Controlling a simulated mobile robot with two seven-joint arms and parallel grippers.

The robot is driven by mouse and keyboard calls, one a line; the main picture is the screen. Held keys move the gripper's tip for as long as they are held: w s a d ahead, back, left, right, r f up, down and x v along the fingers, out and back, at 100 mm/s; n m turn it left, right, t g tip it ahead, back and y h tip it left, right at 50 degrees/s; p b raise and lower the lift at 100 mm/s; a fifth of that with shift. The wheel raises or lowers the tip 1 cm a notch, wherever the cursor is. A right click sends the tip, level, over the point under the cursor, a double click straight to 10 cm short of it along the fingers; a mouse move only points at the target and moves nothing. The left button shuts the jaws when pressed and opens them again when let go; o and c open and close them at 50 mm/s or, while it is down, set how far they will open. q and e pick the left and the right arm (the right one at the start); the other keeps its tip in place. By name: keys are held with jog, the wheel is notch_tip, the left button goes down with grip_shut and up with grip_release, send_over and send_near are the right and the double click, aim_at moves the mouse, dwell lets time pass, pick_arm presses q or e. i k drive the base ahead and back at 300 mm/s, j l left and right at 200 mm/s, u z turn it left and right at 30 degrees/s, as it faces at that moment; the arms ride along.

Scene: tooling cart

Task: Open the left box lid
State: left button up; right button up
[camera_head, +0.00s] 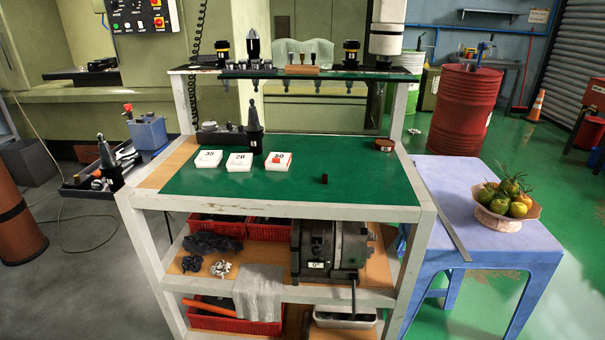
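Three small white boxes stand in a row on the green top of the cart. The left box (208,159) has a label that looks like "35" and appears closed with its lid flat. The middle box (239,162) is labelled "20" and also looks closed. The right box (278,161) is labelled "50" and shows a red patch or piece on top. The boxes stand apart from each other. Neither of my grippers is in view.
The green cart top (350,175) is mostly clear at front and right. A black tool holder (254,130) stands behind the boxes. A small dark block (324,179) lies to their right, and a round brown tin (381,144) sits at the back right.

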aim_at(209, 154)
jog(key=i+j+z, duration=0.25)
jog(key=j, duration=0.3)
jog(key=j+z, duration=0.2)
jog(key=j, duration=0.3)
jog(key=j+z, duration=0.25)
jog(key=j, duration=0.3)
jog(key=i, duration=0.05)
